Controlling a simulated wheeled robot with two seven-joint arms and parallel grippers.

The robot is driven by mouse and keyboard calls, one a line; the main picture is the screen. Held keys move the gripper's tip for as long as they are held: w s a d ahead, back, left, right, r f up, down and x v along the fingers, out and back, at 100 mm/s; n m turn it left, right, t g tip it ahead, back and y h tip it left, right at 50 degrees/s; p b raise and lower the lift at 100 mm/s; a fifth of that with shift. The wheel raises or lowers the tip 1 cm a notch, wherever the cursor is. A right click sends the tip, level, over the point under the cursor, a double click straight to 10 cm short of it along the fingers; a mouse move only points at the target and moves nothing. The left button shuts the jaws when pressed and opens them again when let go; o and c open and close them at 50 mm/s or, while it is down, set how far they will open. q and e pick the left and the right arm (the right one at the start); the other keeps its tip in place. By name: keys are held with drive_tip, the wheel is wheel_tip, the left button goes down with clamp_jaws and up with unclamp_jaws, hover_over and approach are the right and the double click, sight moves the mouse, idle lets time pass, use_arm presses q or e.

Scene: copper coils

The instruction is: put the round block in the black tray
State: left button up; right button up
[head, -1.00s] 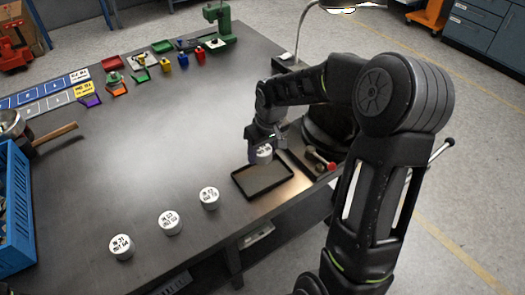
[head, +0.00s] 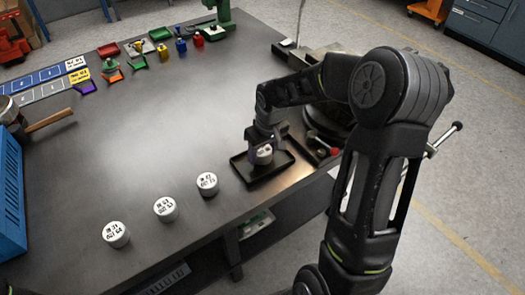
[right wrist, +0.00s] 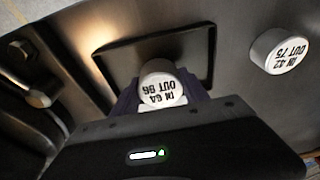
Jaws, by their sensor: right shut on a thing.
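A white round block (head: 264,155) with black print on top is held in my right gripper (head: 263,146), which is shut on it. The block is over the black tray (head: 240,176), within its rim in the head view. I cannot tell whether its base touches the tray floor. In the right wrist view the block (right wrist: 162,88) sits between the fingers of the gripper (right wrist: 160,98), in front of the tray (right wrist: 203,58). My left gripper is not in view.
Several similar white round blocks stand in a row left of the tray, one nearest it (head: 207,184). A blue crate (head: 12,200) is at the left edge. Coloured small parts line the back of the table (head: 150,130). The table's middle is clear.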

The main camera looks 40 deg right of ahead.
drive_tip(key=shift+f, duration=0.15)
drive_tip(key=shift+f+b, duration=0.35)
drive_tip(key=shift+b, duration=0.15)
drive_tip(key=o, duration=1.3)
drive_tip(key=shift+o, duration=0.2)
drive_tip(key=shift+r+p, duration=2.4)
drive_tip(key=shift+r, duration=1.1)
